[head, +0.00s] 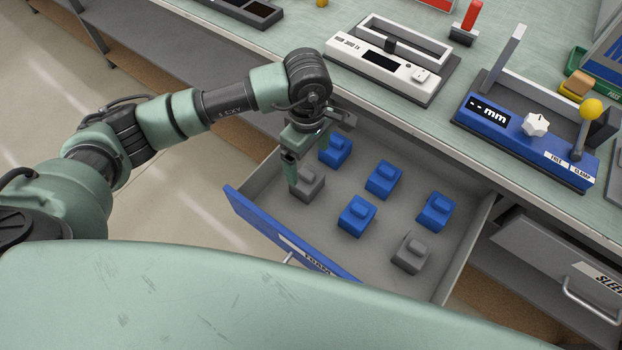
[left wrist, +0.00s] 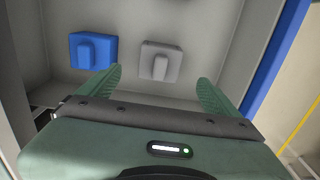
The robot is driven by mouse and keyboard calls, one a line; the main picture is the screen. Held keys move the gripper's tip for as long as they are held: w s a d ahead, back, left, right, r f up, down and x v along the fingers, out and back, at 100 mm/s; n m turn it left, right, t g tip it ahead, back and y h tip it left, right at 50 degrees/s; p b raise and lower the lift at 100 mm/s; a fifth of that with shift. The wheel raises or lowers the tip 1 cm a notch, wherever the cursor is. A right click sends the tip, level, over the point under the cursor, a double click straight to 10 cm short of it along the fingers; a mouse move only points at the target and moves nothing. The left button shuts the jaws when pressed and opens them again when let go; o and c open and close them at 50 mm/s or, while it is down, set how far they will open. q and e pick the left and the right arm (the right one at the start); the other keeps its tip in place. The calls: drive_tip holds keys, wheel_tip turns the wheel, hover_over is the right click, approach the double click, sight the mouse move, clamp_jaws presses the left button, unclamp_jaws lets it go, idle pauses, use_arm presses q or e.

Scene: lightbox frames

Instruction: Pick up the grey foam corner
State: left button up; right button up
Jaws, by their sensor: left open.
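A grey foam corner (head: 310,185) sits in the open drawer, near its left end. In the left wrist view this grey foam corner (left wrist: 161,62) lies just beyond and between my fingertips. My left gripper (head: 308,168) is open and reaches down over it in the head view; the fingers partly hide it. In the left wrist view my left gripper (left wrist: 160,78) has a finger on each side, with nothing held. I cannot tell whether a finger touches the corner. A second grey foam corner (head: 411,253) lies at the drawer's right end. My right gripper is not in view.
Several blue foam corners share the drawer (head: 470,240), one (head: 335,150) close behind my gripper; it shows in the left wrist view too (left wrist: 93,50). The drawer's blue front (head: 262,228) and walls surround them. The worktop (head: 440,130) above holds a white device (head: 390,62) and a blue gauge (head: 525,140).

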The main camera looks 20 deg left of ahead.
sight(308, 173)
use_arm(q)
wheel_tip(308, 173, down, 8)
drive_tip(key=shift+r+p, duration=0.15)
drive_tip(key=shift+p, duration=0.6)
drive_tip(key=c, duration=1.3)
drive_tip(key=shift+c, duration=0.5)
drive_tip(key=shift+r, duration=0.15)
